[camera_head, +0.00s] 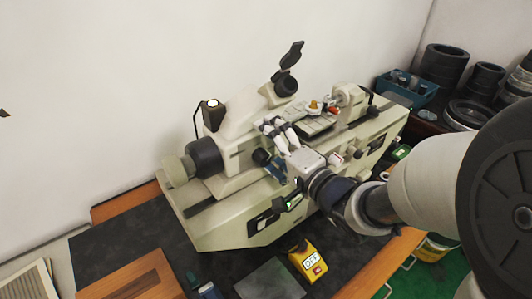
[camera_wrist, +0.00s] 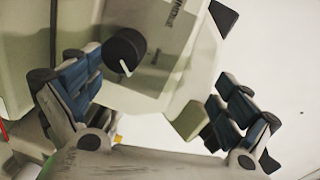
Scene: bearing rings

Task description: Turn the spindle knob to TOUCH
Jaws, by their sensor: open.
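A round black knob (camera_wrist: 125,50) with a white pointer line shows in the wrist view, on a pale face of the machine; I take it to be the spindle knob. Its pointer slants down and to the right. Lettering on a grey plate beside it is too blurred to read. My gripper (camera_wrist: 155,85) is open and empty, with the knob nearer its left finger. No contact with the knob is visible. In the head view my gripper (camera_head: 273,128) is at the front of the cream machine (camera_head: 228,222). There I cannot tell which dark knob is the same one.
A yellow box (camera_head: 299,252) marked OFF stands on the dark bench mat in front of the machine. A wooden board (camera_head: 135,277) lies at the front left. A blue bin (camera_head: 412,92) and black rings (camera_head: 443,65) stand at the right. A white wall is close behind.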

